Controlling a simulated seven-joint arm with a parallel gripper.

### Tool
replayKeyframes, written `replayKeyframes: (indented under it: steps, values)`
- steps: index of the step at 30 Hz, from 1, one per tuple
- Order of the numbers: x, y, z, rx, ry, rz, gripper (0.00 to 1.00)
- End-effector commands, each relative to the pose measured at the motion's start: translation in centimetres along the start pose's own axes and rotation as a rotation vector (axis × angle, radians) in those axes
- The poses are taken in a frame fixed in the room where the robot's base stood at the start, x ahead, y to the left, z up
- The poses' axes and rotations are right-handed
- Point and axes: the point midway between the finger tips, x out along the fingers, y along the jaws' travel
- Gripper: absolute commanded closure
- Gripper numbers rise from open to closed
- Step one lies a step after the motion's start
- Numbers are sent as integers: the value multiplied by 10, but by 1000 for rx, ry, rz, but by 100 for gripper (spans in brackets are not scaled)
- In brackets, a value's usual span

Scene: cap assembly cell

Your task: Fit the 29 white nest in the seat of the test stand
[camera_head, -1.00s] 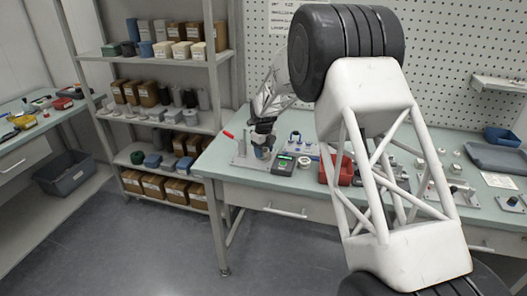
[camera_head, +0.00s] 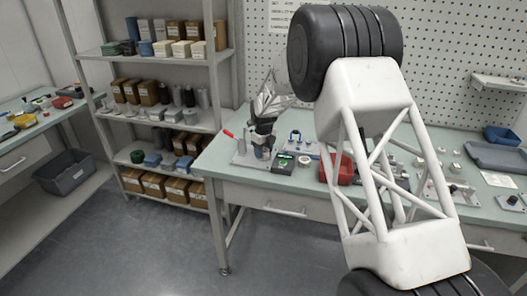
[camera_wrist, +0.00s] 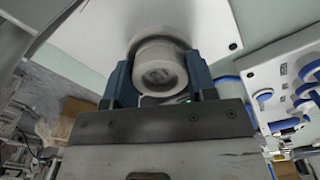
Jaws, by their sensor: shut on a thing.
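The white nest (camera_wrist: 158,70), a round off-white cup-shaped part with markings on its face, is held between the two blue fingers of my gripper (camera_wrist: 160,82) in the wrist view. Behind the nest a larger round grey-white part shows on a pale plate (camera_wrist: 205,22); whether the nest touches or sits in it I cannot tell. In the head view my gripper (camera_head: 263,139) is low over the test stand (camera_head: 243,160), which has a red-tipped lever (camera_head: 228,133). The nest and the seat are hidden there.
A small dark device with a green display (camera_head: 284,160) stands right of the stand. Beside it are a plate with blue-ringed parts (camera_head: 303,146) and a red bin (camera_head: 345,172), partly behind my arm. The bench's left front corner is clear.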

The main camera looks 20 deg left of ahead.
Motion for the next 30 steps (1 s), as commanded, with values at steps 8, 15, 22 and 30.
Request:
replayKeyframes:
  steps: [8,15,22,30]
  values:
    - [2,0,0,0,2,1,19]
    - [1,0,0,0,1,1,19]
    - [-5,0,0,0,0,0,19]
    - [-33,0,0,0,-1,0,19]
